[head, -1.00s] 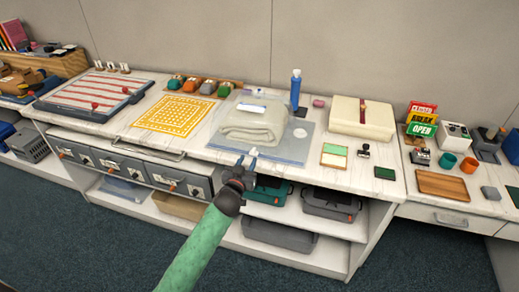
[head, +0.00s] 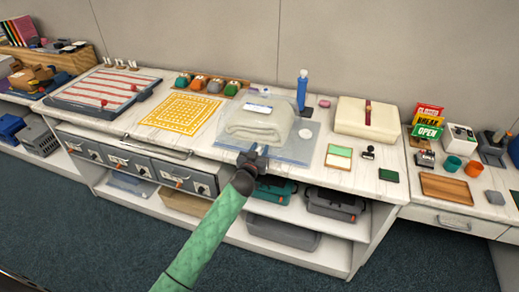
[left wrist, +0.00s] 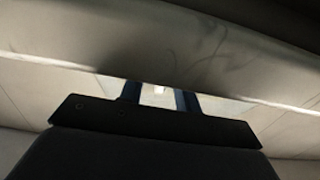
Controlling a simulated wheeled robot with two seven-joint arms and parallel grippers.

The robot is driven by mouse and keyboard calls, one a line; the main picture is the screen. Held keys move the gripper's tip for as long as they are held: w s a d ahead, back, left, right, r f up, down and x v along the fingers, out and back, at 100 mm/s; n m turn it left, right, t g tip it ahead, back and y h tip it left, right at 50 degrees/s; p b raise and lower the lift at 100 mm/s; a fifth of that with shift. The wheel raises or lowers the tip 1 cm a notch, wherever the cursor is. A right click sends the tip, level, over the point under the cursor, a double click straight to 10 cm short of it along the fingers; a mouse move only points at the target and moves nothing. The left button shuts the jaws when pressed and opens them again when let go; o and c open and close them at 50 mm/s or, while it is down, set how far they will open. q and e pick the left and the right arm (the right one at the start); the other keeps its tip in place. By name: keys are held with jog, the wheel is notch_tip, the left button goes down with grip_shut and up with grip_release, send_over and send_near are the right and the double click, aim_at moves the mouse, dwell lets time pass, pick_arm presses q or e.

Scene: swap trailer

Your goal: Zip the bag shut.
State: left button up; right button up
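A clear plastic bag (head: 290,149) lies on the white counter, with a folded cream blanket (head: 256,125) inside and a pale label on top. Its clear front part reaches toward the counter's front edge. My left gripper (head: 254,153) is at the bag's front left edge, over the counter's rim. Its two fingers stand apart in the left wrist view (left wrist: 159,95), with a small pale pinkish spot between them that I cannot identify. The bag's zip slider is not distinguishable now; the gripper covers that area. My right gripper is not in view.
A blue bottle (head: 302,90) stands behind the bag. A yellow patterned mat (head: 183,115) lies to the left, a cream strapped parcel (head: 367,118) to the right. A green-and-cream pad (head: 339,156) lies near the front. Drawers (head: 140,165) and shelf cases sit below.

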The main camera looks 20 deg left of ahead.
aim_at(302, 164)
pick_arm(q)
jog(key=shift+c, duration=0.2)
grip_shut()
